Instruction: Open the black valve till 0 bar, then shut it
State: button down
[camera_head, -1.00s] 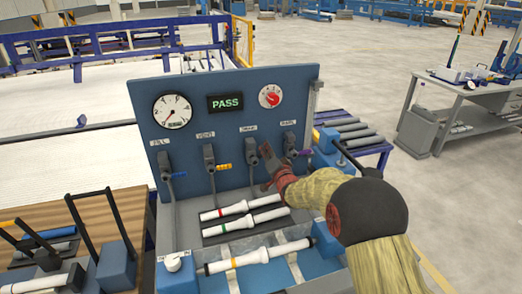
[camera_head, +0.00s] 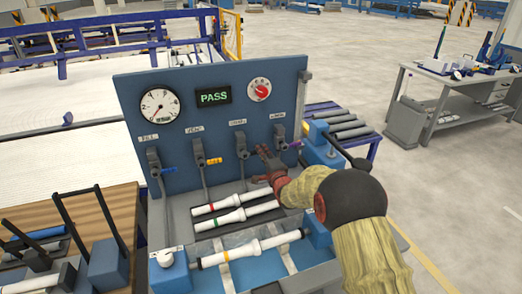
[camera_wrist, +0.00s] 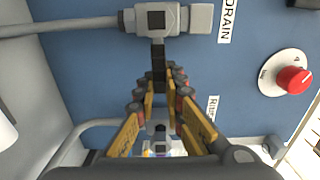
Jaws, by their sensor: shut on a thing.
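The black valve (camera_head: 241,145) sits under the drain label on the blue panel. In the wrist view its grey body (camera_wrist: 165,18) is at the top, and its black handle (camera_wrist: 158,65) runs down between my fingers. The handle lies across the line of the grey pipe. My gripper (camera_head: 264,158) is at this handle; the wrist view shows its fingers (camera_wrist: 158,88) closed around it. The handle's far end is hidden by the fingers. The pressure gauge (camera_head: 160,105) is at the panel's upper left; its reading is too small to tell.
A display (camera_head: 213,96) reads PASS. A red knob (camera_head: 260,89) is at the upper right, also in the wrist view (camera_wrist: 293,80). Valves with blue (camera_head: 168,170), yellow (camera_head: 214,161) and purple (camera_head: 294,145) handles flank the black one. White pipes (camera_head: 248,250) lie below.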

jog(key=shift+f, duration=0.15)
dwell(0.4)
jog(key=c, duration=1.9)
grip_release()
jog(key=shift+o, duration=0.3)
jog(key=v, duration=1.2)
